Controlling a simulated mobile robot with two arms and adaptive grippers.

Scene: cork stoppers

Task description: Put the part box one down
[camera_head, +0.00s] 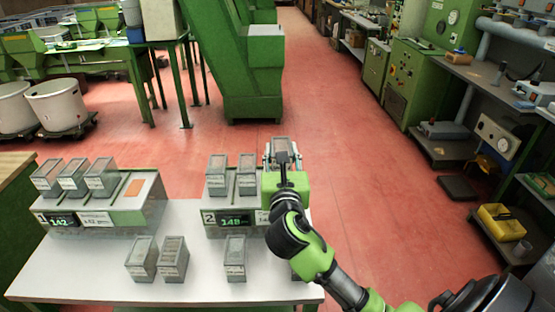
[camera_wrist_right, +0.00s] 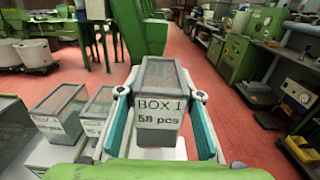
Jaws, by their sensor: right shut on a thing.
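Part box one, a grey box with a clear top and a label reading "BOX 1 58 pcs" (camera_wrist_right: 160,105), is between the fingers of my right gripper (camera_wrist_right: 160,130) in the right wrist view. The fingers are shut on its two sides and it looks upright. In the head view the box (camera_head: 281,146) shows just beyond my right gripper (camera_head: 282,162), at the right end of the scale marked 2 (camera_head: 232,219). My wrist hides its lower part there, so I cannot tell whether it touches the scale. My left gripper is out of view.
Scale 1 (camera_head: 100,217) holds several boxes and has a bare orange patch (camera_head: 135,187). Two more boxes (camera_head: 247,174) stand on scale 2, left of my gripper. Loose boxes (camera_head: 140,258) stand on the white table (camera_head: 205,289). Red floor (camera_head: 360,170) lies open beyond it.

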